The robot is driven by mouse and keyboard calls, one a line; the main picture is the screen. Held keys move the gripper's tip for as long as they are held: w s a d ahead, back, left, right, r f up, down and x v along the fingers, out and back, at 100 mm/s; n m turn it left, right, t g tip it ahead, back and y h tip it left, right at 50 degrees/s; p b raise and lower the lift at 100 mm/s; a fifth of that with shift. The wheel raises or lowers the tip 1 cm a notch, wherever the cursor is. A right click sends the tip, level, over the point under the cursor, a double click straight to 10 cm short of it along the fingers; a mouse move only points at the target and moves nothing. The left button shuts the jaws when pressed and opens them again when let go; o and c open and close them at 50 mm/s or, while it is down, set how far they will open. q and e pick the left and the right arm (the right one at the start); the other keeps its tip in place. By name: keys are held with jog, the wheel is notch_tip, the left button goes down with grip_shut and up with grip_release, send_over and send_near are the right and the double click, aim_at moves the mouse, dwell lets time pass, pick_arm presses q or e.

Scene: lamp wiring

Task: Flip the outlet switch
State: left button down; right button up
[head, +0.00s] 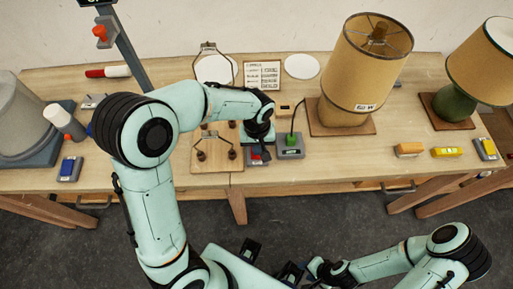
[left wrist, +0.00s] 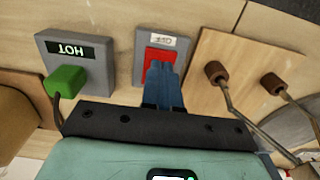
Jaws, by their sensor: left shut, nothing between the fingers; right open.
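The outlet switch (left wrist: 157,66) is a red rocker in a grey box with a label that seems to read OFF upside down. In the head view its box (head: 254,160) is mostly hidden under my left gripper (head: 262,151). In the left wrist view my left gripper (left wrist: 165,72) is shut and empty, its blue fingertips over the red rocker; I cannot tell whether they touch it. Beside it is the grey outlet (head: 291,153) marked HOT, with a green plug (left wrist: 65,90) and dark cord. My right gripper (head: 270,262) is open and empty, low in front of the table.
A wooden board with brown posts and wires (head: 217,165) is just left of the switch. A lamp with a tan shade (head: 365,65) stands right of the outlet, and another lamp (head: 485,60) is farther right. Small blocks (head: 447,152) lie near the right front edge.

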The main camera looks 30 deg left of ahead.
pick_arm(q)
notch_tip(320, 180, up, 5)
jog(key=p, duration=0.2)
jog(key=shift+r+p, duration=0.2)
jog(key=shift+p, duration=0.2)
pick_arm(e)
jog(key=w+r, duration=0.1)
jog(key=r, duration=0.1)
jog(key=w+r, duration=0.1)
jog(key=shift+w+r, duration=0.2)
jog(key=shift+r, duration=0.2)
jog(key=shift+s, duration=0.15)
